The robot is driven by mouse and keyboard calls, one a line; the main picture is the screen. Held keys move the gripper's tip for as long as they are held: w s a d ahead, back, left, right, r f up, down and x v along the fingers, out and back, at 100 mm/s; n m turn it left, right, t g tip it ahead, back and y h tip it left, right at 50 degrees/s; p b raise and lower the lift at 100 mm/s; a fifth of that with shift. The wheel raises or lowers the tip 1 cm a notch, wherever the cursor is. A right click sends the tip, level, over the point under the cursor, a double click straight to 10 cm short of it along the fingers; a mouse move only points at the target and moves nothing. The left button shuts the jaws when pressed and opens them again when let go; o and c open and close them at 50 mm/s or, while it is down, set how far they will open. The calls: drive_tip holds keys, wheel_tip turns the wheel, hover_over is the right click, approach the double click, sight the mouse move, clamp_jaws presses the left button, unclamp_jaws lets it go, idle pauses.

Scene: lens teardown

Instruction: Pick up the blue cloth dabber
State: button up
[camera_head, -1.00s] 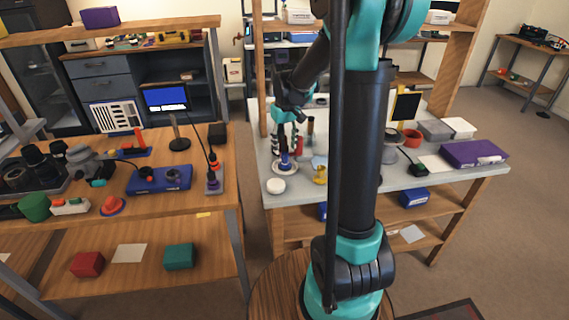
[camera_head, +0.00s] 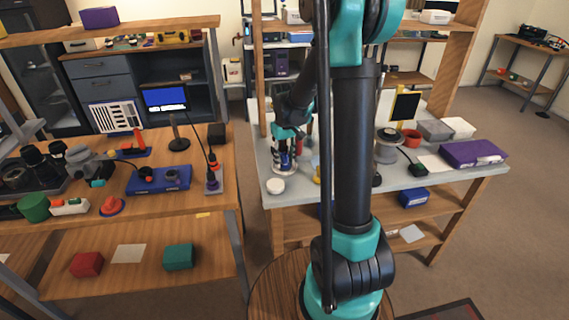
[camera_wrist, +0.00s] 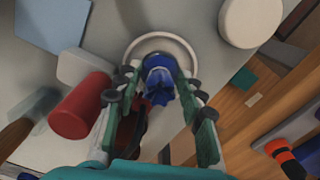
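The blue cloth dabber (camera_wrist: 160,84) stands in a round white dish (camera_wrist: 181,45) in the wrist view. My gripper (camera_wrist: 158,72) is lowered over it, one finger on each side. The fingers are spread around the dabber, with its blue top between them. Contact with either finger is not clear. In the head view my gripper (camera_head: 285,150) is at the left end of the pale bench, and the dabber is mostly hidden by it.
A purple box (camera_head: 473,153) sits at the bench's right.

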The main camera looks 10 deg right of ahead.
sight(285, 155)
drive_tip(key=c, duration=0.6)
drive_tip(key=shift+r, duration=0.15)
drive_tip(key=shift+c, duration=0.2)
wheel_tip(285, 155, up, 20)
